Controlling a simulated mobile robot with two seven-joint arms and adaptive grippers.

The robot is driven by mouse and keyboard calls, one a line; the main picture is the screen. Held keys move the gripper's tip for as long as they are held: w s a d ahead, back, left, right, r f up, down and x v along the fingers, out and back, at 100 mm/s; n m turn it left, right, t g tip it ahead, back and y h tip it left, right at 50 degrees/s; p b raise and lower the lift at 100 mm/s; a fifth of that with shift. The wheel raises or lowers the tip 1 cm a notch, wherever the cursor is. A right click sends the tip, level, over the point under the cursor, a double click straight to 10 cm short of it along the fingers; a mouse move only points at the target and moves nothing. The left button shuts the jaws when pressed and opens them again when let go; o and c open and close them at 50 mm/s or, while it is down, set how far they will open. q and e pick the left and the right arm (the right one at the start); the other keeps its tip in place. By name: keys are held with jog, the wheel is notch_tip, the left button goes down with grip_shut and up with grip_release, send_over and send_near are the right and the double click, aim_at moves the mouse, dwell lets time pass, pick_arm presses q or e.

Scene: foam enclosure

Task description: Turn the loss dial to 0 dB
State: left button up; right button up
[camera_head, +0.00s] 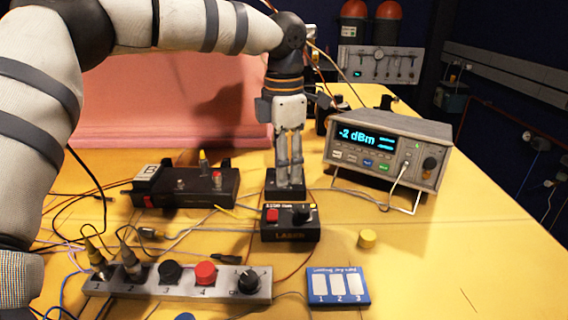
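My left gripper (289,183) points straight down near the middle of the table. Its two fingers are close together, with the tips at a small black block (270,184) just behind the black laser box (290,235). Whether they hold anything is hidden. A black knob (249,282) with a pointer and tick marks sits at the right end of the grey strip (220,291); it looks like a dial, but its label is unreadable. The laser box has a black knob (301,213) and a red button (272,214). The power meter (388,150) reads -2 dBm. My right gripper is out of view.
Cables plug into the strip's left end, beside a black cap (170,271) and a red cap (205,272). A black box (190,188) stands behind. A yellow cap (367,238) and blue card (339,286) lie right of centre. The table's right front is clear.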

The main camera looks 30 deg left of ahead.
pick_arm(q)
notch_tip(320, 180, up, 12)
dwell(0.6)
